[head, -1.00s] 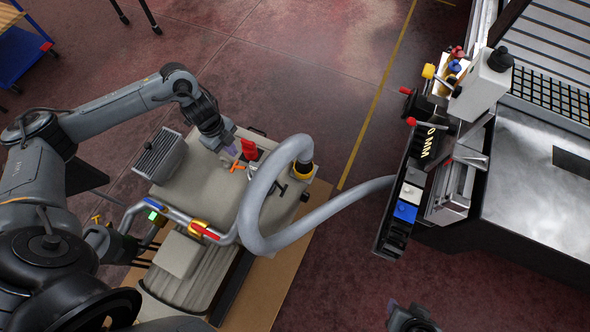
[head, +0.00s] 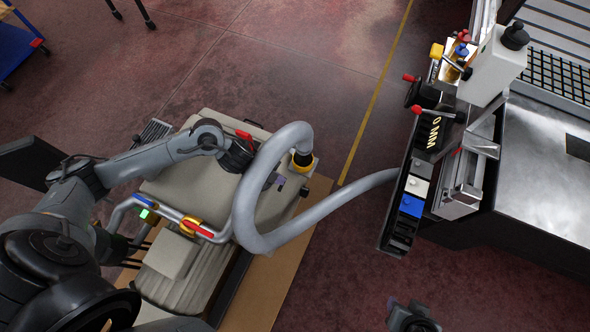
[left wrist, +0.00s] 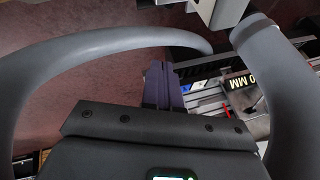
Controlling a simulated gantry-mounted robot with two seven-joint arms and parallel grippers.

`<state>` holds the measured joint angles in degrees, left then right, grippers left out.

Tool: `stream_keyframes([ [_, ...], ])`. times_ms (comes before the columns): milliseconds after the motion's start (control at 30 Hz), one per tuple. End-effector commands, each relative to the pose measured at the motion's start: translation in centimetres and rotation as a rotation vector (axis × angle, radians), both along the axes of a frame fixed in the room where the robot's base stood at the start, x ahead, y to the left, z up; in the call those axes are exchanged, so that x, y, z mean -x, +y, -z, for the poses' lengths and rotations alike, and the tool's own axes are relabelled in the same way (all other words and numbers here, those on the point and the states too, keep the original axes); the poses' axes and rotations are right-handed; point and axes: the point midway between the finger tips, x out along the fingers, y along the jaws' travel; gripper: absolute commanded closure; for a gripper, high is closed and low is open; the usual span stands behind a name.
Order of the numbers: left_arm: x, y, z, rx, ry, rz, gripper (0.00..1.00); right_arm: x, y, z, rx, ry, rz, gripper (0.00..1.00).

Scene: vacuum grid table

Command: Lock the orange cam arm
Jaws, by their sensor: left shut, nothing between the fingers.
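The orange cam arm does not show in either view now. My left forearm and wrist cover the part of the beige pump unit (head: 204,185) where an orange lever showed earlier. My left gripper (head: 281,183) is shut and empty, its purple fingers close to the grey hose (head: 243,205), within its loop in the head view. In the left wrist view, the fingers (left wrist: 161,86) point away between two stretches of hose (left wrist: 95,42). A dark part (head: 412,319) at the bottom edge may be my right gripper; its jaws cannot be made out.
The thick hose loops over the pump's right side and runs to the machine table (head: 545,185). A red handle (head: 243,134) shows beside my left wrist. A blue lever (head: 143,201) and a red lever (head: 199,230) sit on the pipes. Red floor lies clear between.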

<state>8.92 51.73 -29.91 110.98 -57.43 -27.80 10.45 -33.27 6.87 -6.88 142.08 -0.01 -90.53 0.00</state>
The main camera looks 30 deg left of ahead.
Motion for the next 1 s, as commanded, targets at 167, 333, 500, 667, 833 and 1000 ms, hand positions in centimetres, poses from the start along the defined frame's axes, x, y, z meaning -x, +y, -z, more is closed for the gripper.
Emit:
stream_keyframes([
  [167,-0.3,-2.9,1.8,0.037,-0.054,-0.060,1.00,0.0,0.0,2.2,-0.001,0.000,0.001,0.57],
  [333,-0.5,-4.4,2.2,0.059,-0.090,-0.116,1.00,0.0,0.1,3.3,-0.002,0.000,0.001,0.57],
  [500,-0.6,-5.1,2.4,0.070,-0.107,-0.150,1.00,0.0,0.0,3.7,-0.002,0.000,0.002,0.57],
  [667,-1.0,-4.4,1.6,0.058,-0.116,-0.148,1.00,0.0,0.0,3.0,-0.001,0.001,0.002,0.57],
  [833,-2.6,0.3,-1.8,-0.014,-0.132,-0.065,1.00,0.0,0.0,-0.5,0.000,0.002,0.000,0.57],
  [1000,-4.3,8.3,-7.3,-0.108,-0.131,0.064,1.00,0.0,-0.1,-5.5,0.003,-0.001,-0.002,0.57],
])
